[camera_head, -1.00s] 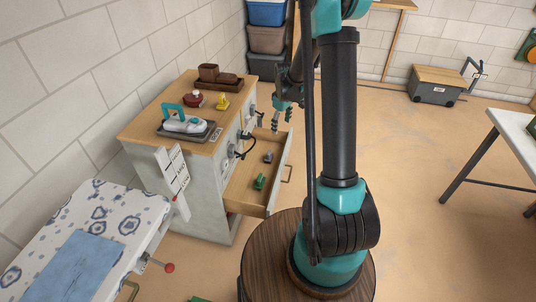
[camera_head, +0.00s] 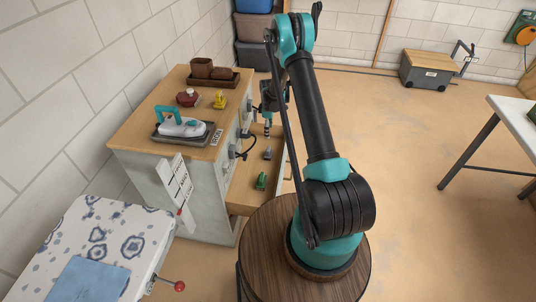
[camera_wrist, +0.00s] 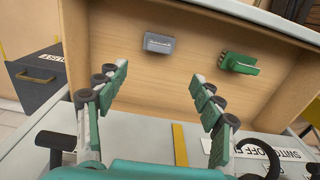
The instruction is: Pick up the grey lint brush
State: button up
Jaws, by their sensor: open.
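The grey lint brush (camera_wrist: 159,43) lies on the floor of an open wooden drawer (camera_wrist: 100,30) in the wrist view, near the upper middle. It also shows in the head view as a small grey shape (camera_head: 267,153) in the drawer. A green brush (camera_wrist: 238,64) lies to its right, apart from it. My gripper (camera_wrist: 163,82) is open and empty, its two teal fingers spread with the grey brush ahead of the gap between them. In the head view my gripper (camera_head: 267,130) hangs at the far part of the drawer, partly hidden by my arm.
An ironing board (camera_head: 100,240) stands at the front left.

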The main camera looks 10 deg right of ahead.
aim_at(268, 148)
notch_tip(268, 148, down, 15)
jog(key=shift+w+r, duration=0.1)
dwell(0.6)
jog(key=shift+c, duration=0.3)
jog(key=c, duration=1.2)
